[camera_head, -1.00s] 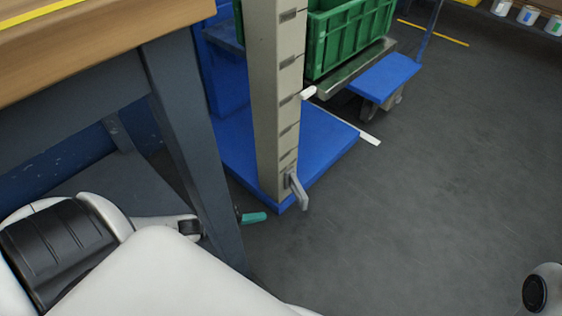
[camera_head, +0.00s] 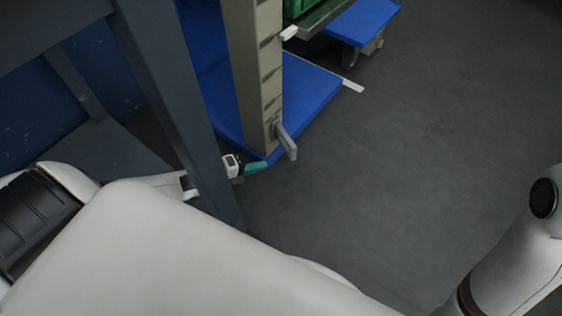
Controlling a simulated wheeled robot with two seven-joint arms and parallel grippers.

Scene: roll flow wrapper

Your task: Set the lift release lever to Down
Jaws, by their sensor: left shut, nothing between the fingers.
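A grey lever (camera_head: 286,142) sticks out low on the beige lift column (camera_head: 258,80), near the blue base (camera_head: 311,104). It slants down and to the right. My left gripper (camera_head: 257,168), with teal fingertips, reaches out from behind the dark table leg. It is shut and empty. Its tips are just below and left of the lever in the picture, near the front corner of the blue base. I see no clear contact with the lever. The table leg hides part of my left wrist. My right gripper is out of view.
The dark table leg (camera_head: 180,110) stands close to my left forearm. A white peg (camera_head: 289,33) sits higher on the column. A green crate (camera_head: 298,8) and a blue cart (camera_head: 360,20) are at the top. The grey floor (camera_head: 400,150) on the right is clear.

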